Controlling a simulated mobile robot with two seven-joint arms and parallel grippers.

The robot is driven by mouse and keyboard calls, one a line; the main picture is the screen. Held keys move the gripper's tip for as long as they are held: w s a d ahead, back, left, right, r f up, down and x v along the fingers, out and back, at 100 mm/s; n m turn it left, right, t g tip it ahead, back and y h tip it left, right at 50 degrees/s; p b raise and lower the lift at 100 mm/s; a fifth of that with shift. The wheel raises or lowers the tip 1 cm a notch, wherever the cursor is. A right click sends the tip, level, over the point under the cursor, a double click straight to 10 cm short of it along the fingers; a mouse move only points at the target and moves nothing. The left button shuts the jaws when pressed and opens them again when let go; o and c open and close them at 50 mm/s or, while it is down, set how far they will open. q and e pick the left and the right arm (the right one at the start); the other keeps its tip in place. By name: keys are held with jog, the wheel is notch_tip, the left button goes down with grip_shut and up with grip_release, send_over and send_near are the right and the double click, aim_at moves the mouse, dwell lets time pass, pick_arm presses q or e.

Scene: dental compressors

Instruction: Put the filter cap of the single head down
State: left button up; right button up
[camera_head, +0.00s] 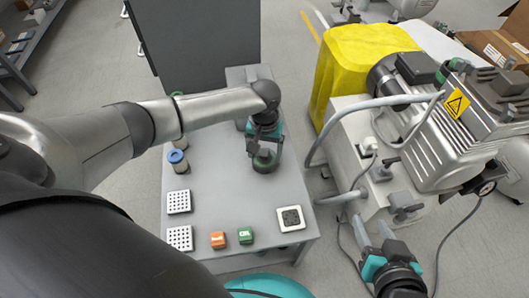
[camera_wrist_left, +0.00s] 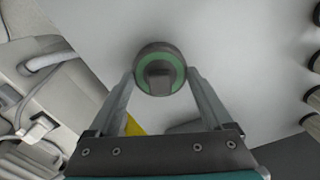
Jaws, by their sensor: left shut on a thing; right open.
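The filter cap (camera_head: 265,163) is a dark round piece with a green ring and a raised grip in its middle; the left wrist view shows its face (camera_wrist_left: 160,70). My left gripper (camera_head: 264,150) is shut on it, with a finger on each side. The cap is over the grey table (camera_head: 225,215), at or just above its surface; I cannot tell whether it touches. My right gripper (camera_head: 375,240) is open and empty at the bottom right, in front of the compressor (camera_head: 360,150).
On the table are a blue-topped cylinder (camera_head: 177,160), two white perforated blocks (camera_head: 179,202), an orange block (camera_head: 218,240), a green block (camera_head: 246,235) and a white square with a dark centre (camera_head: 291,218). The table's middle is clear. Yellow cover (camera_head: 360,55) lies behind the compressor.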

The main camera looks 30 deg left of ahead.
pick_arm(q)
jog(key=shift+f, duration=0.1)
jog(key=o, duration=1.1)
